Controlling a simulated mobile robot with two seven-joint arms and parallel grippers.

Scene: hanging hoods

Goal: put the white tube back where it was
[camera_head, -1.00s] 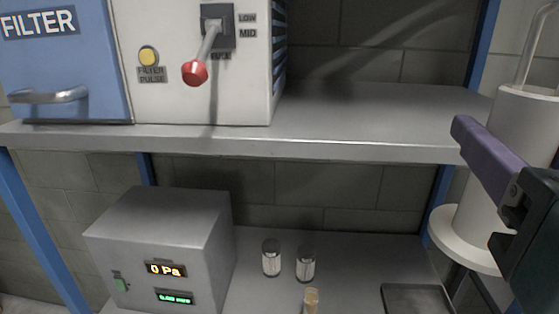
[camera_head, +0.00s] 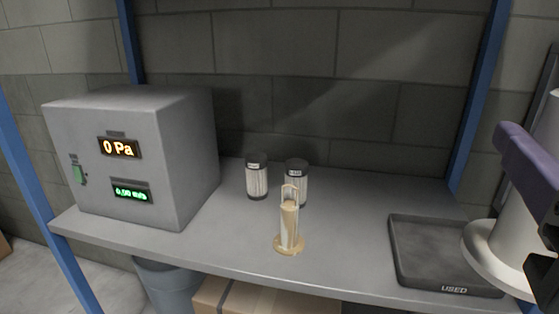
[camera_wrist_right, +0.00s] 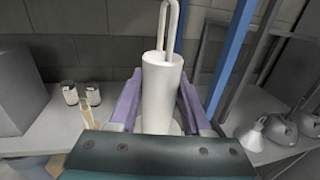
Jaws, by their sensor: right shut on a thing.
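The white tube (camera_wrist_right: 162,92) is a pale cylinder with a wire loop handle on top and a wide round flange at its base. My right gripper (camera_wrist_right: 160,88) has its two purple fingers shut around the tube, one on each side, and holds it roughly upright. In the head view the tube (camera_head: 507,235) is at the right edge, partly cut off, with its flange overlapping the right edge of the black tray. One purple finger (camera_head: 527,165) shows in front of it. My left gripper is not in view.
On the grey shelf (camera_head: 350,220) stand a beige tube with a flange (camera_head: 289,230), two capped jars (camera_head: 257,178) and a grey meter box (camera_head: 140,160). A black tray (camera_head: 440,250) marked USED lies at right. Grey cone-shaped things (camera_wrist_right: 255,133) are right in the wrist view.

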